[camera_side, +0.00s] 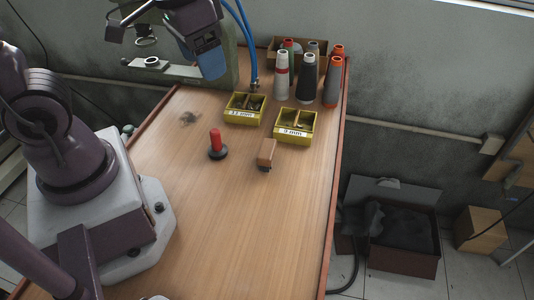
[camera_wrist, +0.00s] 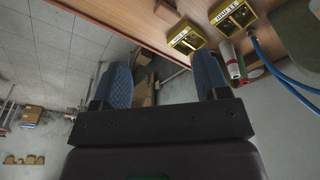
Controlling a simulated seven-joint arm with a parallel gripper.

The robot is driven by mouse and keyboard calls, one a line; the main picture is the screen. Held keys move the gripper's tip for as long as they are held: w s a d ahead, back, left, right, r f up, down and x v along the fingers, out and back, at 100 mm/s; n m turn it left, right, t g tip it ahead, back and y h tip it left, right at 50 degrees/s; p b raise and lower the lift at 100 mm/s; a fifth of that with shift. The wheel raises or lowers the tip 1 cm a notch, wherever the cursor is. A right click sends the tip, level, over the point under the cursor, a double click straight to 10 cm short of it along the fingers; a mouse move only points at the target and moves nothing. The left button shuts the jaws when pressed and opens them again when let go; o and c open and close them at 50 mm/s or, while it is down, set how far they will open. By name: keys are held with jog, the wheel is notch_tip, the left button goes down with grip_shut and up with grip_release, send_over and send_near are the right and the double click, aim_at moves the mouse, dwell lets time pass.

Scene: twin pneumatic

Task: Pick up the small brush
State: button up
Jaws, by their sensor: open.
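The small brush (camera_side: 266,152) is a brown wooden block with a dark underside. It lies on the middle of the wooden table in the side view, right of a red-handled tool with a black round base (camera_side: 217,146).
Two yellow bins (camera_side: 243,116) (camera_side: 294,133) stand behind the brush. Several thread cones (camera_side: 306,80) stand at the back. Blue hoses (camera_side: 246,40) hang down near the bins. The front of the table (camera_side: 225,235) is clear. A dark open box (camera_side: 403,245) is on the floor at right.

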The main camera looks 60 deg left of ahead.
aim_at(267, 148)
jog(key=w+f+n+g, duration=0.2)
jog(key=w+f+n, duration=0.6)
jog(key=w+f, duration=0.65)
jog(key=shift+n, duration=0.3)
jog(key=f, duration=0.4)
jog(key=s+f, duration=0.1)
jog(key=f, duration=0.4)
jog(key=s+f, duration=0.1)
jog(key=f, duration=0.4)
jog(key=shift+s+a+f, duration=0.15)
jog(key=shift+a+f, duration=0.1)
jog(key=shift+a, duration=0.15)
jog(key=c, duration=1.1)
jog(key=shift+o, duration=0.2)
jog(key=shift+r, duration=0.15)
notch_tip(267, 148, up, 10)
jog(key=shift+f, duration=0.1)
